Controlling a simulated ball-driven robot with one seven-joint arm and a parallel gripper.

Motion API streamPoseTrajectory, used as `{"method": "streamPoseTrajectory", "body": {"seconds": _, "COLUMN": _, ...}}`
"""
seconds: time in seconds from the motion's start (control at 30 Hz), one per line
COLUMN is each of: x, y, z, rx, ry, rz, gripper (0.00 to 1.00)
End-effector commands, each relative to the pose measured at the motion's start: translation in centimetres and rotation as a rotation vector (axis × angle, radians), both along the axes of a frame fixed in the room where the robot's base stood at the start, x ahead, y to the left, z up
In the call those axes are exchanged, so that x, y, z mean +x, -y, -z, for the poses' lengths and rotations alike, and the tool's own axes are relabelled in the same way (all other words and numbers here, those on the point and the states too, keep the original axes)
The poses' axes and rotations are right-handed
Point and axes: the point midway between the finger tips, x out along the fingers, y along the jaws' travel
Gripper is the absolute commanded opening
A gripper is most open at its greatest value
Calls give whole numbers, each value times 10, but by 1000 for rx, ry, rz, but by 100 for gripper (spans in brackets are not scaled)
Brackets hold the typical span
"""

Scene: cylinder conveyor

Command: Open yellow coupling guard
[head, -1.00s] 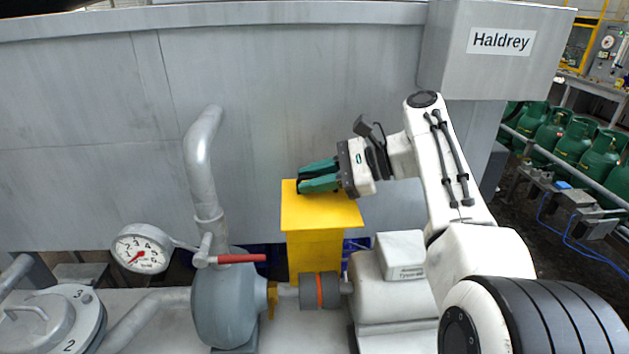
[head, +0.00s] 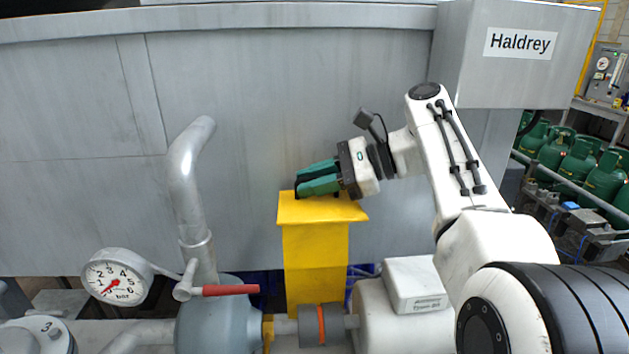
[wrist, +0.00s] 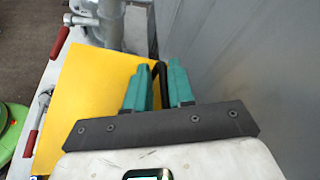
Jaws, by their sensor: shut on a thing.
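The yellow coupling guard (head: 318,252) stands raised behind the shaft coupling (head: 308,328) in the head view. The coupling, grey with an orange band, is exposed in front of it. My gripper (head: 300,187) has green fingers and is at the guard's top panel, near its back left edge. In the wrist view the fingers (wrist: 158,85) are shut on a black handle (wrist: 158,72) beside the yellow panel (wrist: 90,95). The fingers hide part of the handle.
A grey wall (head: 90,150) rises close behind the guard. A vertical pipe (head: 185,175), a pressure gauge (head: 117,278) and a red-handled valve (head: 230,290) stand to the left. A pale motor housing (head: 415,285) is at the right, below my arm. Green cylinders (head: 575,160) stand at far right.

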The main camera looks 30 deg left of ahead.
Motion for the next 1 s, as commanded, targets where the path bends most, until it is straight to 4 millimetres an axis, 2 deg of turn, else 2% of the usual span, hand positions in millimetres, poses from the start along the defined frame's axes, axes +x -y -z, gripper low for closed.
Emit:
{"method": "streamPoseTrajectory", "body": {"seconds": 0.03, "x": -4, "y": -7, "z": 3, "rx": 2, "ry": -2, "rz": -6, "gripper": 0}}
{"method": "streamPoseTrajectory", "body": {"seconds": 0.3, "x": -4, "y": -6, "z": 3, "rx": 2, "ry": -2, "rz": -6, "gripper": 0}}
{"method": "streamPoseTrajectory", "body": {"seconds": 0.33, "x": -4, "y": -6, "z": 3, "rx": 2, "ry": -2, "rz": -6, "gripper": 25}}
{"method": "streamPoseTrajectory", "body": {"seconds": 0.47, "x": -5, "y": -6, "z": 3, "rx": 2, "ry": -3, "rz": -8, "gripper": 36}}
{"method": "streamPoseTrajectory", "body": {"seconds": 1.0, "x": -6, "y": -6, "z": 5, "rx": -1, "ry": -7, "rz": -11, "gripper": 36}}
